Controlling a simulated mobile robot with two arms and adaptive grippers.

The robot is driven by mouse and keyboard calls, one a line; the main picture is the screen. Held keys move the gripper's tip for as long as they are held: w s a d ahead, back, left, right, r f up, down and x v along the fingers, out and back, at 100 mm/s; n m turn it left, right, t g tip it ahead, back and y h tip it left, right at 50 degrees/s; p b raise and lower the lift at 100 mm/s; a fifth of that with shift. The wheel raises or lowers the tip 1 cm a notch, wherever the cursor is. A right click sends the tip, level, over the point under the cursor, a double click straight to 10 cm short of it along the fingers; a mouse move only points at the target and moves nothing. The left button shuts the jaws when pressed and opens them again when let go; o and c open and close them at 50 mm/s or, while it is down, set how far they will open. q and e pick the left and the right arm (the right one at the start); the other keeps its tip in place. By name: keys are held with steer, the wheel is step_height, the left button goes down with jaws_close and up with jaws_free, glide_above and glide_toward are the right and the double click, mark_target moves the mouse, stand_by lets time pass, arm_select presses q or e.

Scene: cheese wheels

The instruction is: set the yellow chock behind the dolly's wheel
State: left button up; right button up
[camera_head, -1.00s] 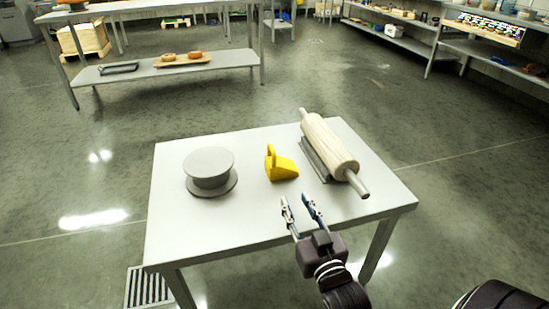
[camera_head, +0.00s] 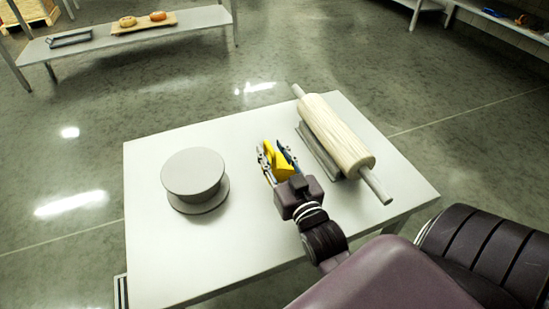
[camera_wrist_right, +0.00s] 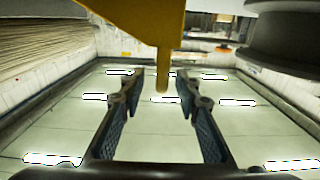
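The yellow chock (camera_head: 283,168) sits on the white table (camera_head: 240,135), between a grey round stand and a rolling pin. My right gripper (camera_head: 276,152) reaches over the table with a finger on each side of the chock. In the right wrist view the chock (camera_wrist_right: 140,22) fills the top middle, and its narrow part hangs between my open fingertips (camera_wrist_right: 160,88) with gaps on both sides. No dolly or wheel can be made out. My left gripper is not in view.
The grey round stand (camera_head: 193,175) is to the left of the chock. The wooden rolling pin (camera_head: 337,132) lies on a grey rest (camera_head: 318,152) close on the right. The table's front left is clear. A shelf (camera_head: 90,43) stands beyond, across open floor.

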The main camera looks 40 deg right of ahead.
mark_target(267, 142)
steer(key=shift+x, duration=1.25)
steer(key=b+x, duration=0.1)
steer(key=x, duration=0.2)
steer(key=shift+w, duration=0.1)
steer(key=shift+w+d, duration=0.1)
steer(key=shift+w, duration=0.3)
steer(key=shift+w+r, duration=0.1)
steer(key=shift+w, duration=0.2)
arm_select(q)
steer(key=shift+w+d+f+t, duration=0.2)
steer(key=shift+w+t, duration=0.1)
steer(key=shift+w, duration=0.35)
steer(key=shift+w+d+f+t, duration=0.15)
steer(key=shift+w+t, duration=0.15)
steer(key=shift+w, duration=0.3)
arm_select(e)
jaws_close()
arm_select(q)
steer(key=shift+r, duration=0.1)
